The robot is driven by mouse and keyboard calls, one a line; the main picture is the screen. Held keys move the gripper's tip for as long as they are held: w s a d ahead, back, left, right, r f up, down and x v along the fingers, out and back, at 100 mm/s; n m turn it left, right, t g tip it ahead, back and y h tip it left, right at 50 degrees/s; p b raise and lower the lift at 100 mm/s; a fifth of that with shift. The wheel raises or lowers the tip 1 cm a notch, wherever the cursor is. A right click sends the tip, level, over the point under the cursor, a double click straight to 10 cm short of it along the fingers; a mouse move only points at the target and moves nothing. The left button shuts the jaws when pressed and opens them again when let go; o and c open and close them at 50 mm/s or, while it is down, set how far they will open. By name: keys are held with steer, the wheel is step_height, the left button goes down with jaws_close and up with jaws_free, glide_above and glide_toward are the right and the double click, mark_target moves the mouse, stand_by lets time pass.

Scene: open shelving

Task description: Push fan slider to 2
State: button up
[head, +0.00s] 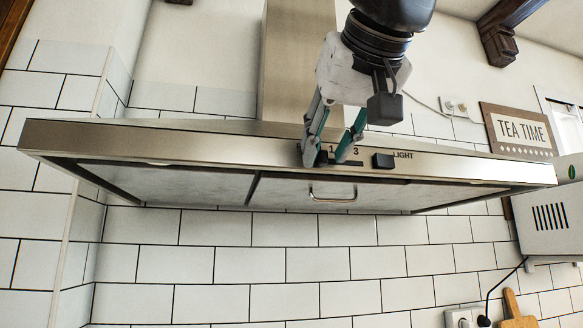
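The range hood (150,138) is a wide metal hood seen from below, with its controls on the front edge. The fan slider's dark knob (322,158) sits toward the left end of its slot, near the visible 1 mark. A 3 mark shows farther right; no 2 is visible, and my right finger covers the space between. My gripper (327,157) reaches down over the panel with its fingers apart. The knob lies between the fingertips, close against the left one; I cannot tell whether they touch.
A dark light slider knob (384,160) labelled LIGHT is just right of the fan slot. A handle (333,194) hangs under the hood. The TEA TIME sign (519,131) and a white appliance (551,219) are at the right. Tiled wall below the hood is mostly clear.

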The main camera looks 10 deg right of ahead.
jaws_close()
steer(key=d, duration=0.4)
stand_by(0.4)
jaws_free()
glide_toward(345, 165)
steer(key=v, duration=0.6)
